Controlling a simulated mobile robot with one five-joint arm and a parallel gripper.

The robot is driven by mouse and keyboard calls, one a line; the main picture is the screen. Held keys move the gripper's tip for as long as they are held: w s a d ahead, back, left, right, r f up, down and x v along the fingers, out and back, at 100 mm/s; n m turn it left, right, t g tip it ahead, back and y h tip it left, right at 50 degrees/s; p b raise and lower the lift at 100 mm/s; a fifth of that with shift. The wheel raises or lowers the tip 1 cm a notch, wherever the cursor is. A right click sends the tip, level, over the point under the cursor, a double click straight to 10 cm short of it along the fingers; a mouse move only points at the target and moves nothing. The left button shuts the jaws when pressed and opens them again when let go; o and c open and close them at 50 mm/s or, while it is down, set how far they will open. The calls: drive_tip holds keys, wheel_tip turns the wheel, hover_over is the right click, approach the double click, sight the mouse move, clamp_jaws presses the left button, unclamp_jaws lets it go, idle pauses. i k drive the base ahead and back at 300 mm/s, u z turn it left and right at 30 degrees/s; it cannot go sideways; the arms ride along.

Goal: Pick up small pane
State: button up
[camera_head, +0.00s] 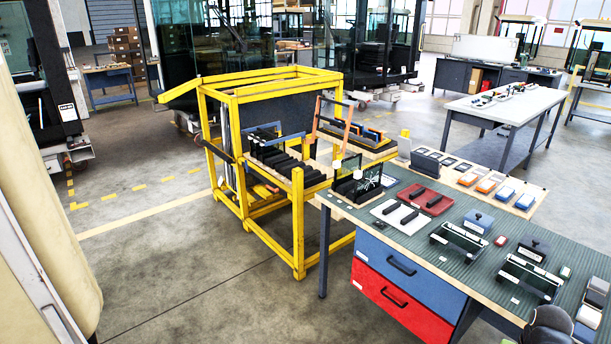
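A small dark-tinted pane (344,172) stands upright at the near right end of the yellow trolley (299,225), by a black slotted rack (362,190). Two more small glass panes lie or lean on the workbench, one in the middle (461,241) and one closer to the right (531,277). I cannot tell which of them is the task's small pane. My gripper is not clearly in view. A dark rounded shape at the bottom right edge may be part of my arm, and it hides some of the bench there.
The workbench (395,243) has a green ribbed top and blue and red drawers. A red tray (425,199), a white tray (402,218) and blue suction-type holders (478,220) stand on it. A white table (495,103) is behind. The floor at left (170,270) is clear.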

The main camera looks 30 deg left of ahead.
sight(345, 169)
drive_tip(key=u, duration=1)
drive_tip(key=k, duration=0.9)
drive_tip(key=z, duration=0.05)
drive_tip(key=i, duration=1.9)
drive_tip(key=u, duration=0.25)
drive_tip(key=i, duration=1.35)
drive_tip(key=u, duration=1.3)
drive_tip(key=i, duration=0.7)
drive_tip(key=u, duration=0.45)
